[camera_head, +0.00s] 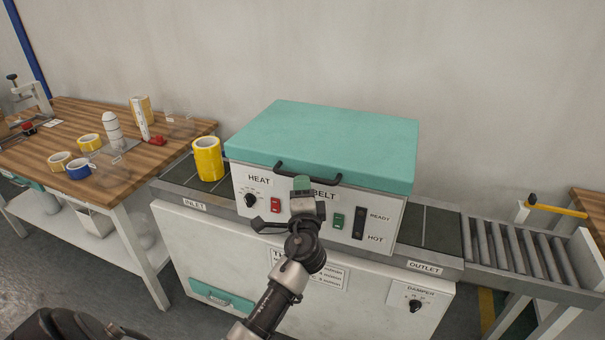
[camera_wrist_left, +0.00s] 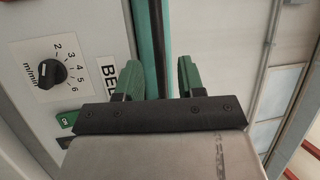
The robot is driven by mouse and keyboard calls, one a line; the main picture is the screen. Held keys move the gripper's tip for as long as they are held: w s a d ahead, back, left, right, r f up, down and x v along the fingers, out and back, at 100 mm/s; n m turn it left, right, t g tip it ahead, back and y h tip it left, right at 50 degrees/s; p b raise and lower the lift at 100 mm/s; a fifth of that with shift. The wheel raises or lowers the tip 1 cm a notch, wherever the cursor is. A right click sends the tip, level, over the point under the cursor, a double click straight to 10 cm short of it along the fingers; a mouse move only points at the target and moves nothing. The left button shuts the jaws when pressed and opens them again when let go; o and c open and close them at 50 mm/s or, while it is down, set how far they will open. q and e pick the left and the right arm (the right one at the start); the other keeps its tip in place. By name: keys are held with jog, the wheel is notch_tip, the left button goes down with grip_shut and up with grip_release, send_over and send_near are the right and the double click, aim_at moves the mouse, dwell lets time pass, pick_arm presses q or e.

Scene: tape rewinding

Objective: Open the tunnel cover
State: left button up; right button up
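The tunnel cover (camera_head: 330,140) is a teal lid lying closed on the white tunnel housing. A black bar handle (camera_head: 283,168) runs along its front edge, partly hidden behind my left gripper (camera_head: 303,184). In the left wrist view, my left gripper (camera_wrist_left: 160,78) has its two green fingers spread apart. The cover's teal edge (camera_wrist_left: 143,30) and a dark strip, perhaps the handle, show between and beyond them. I cannot tell whether the fingers touch the handle. My right gripper is not in view.
A yellow tape roll (camera_head: 208,158) stands on the inlet belt, left of the cover. The front panel has knobs and switches (camera_head: 338,220) below the handle. A roller conveyor (camera_head: 515,250) extends right. A wooden table (camera_head: 70,140) with tape rolls stands left. A bare wall is behind.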

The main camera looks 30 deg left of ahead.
pick_arm(q)
jog(key=shift+p+x, duration=0.3)
jog(key=shift+x, duration=1.9)
jog(key=shift+c, duration=0.3)
jog(key=shift+f, duration=0.1)
grip_shut()
